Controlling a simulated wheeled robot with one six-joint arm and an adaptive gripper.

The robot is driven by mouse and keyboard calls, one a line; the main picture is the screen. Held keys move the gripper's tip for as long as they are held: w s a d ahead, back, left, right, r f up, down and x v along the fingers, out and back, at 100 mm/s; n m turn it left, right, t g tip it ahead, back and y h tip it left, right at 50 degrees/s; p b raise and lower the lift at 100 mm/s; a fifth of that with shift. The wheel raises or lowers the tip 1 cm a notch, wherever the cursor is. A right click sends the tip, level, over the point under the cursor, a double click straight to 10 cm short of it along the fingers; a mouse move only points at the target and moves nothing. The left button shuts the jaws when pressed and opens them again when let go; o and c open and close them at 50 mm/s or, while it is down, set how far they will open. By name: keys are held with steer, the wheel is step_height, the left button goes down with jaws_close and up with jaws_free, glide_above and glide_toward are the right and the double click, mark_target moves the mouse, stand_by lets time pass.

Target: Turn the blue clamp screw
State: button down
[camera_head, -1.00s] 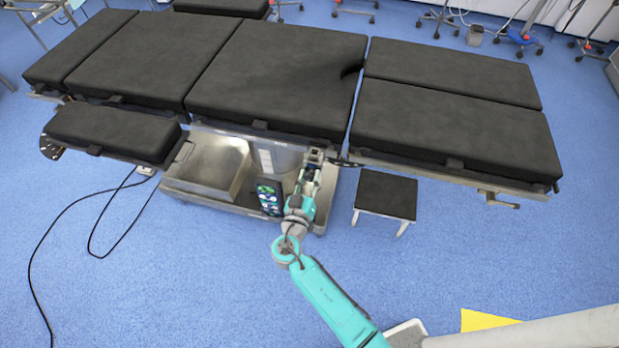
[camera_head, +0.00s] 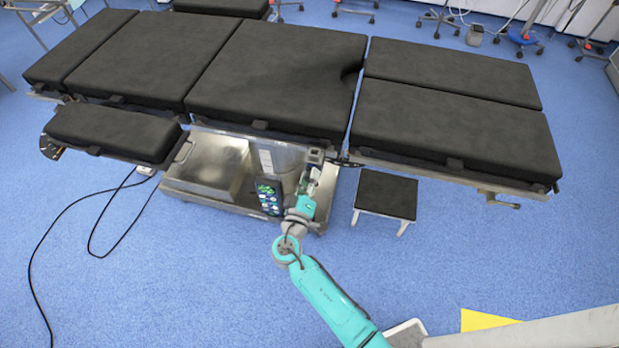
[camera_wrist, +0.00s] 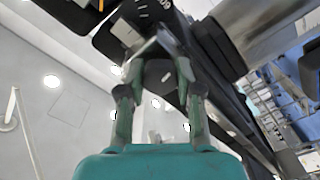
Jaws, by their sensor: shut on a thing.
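A small grey clamp (camera_head: 316,155) sits at the near side rail of the black-padded operating table (camera_head: 270,75). My gripper (camera_head: 312,176) is just below it in the head view. In the wrist view my gripper (camera_wrist: 157,76) has its two fingers closed in around a small grey part under the clamp's metal piece. This part is where the clamp screw would be. Its blue colour does not show, and the fingers and the clamp hide much of it.
The table's metal base (camera_head: 215,170) and a handset with a lit screen (camera_head: 269,195) are left of my gripper. A small black-topped step stool (camera_head: 386,194) stands to the right. A black cable (camera_head: 62,210) lies on the floor at left. The blue floor in front is mostly clear.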

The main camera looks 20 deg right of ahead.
steer(key=n, duration=0.4)
steer(key=shift+n, duration=0.3)
steer(key=n, duration=0.4)
steer(key=shift+n, duration=0.3)
steer(key=n, duration=0.3)
steer(key=shift+n, duration=0.3)
steer(key=n, duration=0.4)
steer(key=shift+f+n, duration=0.1)
steer(key=shift+n, duration=0.2)
steer(key=n, duration=0.3)
steer(key=shift+n, duration=0.3)
steer(key=n, duration=0.4)
steer(key=shift+n, duration=0.3)
steer(key=n, duration=0.4)
steer(key=shift+s+d+n, duration=0.1)
steer(key=shift+n, duration=2)
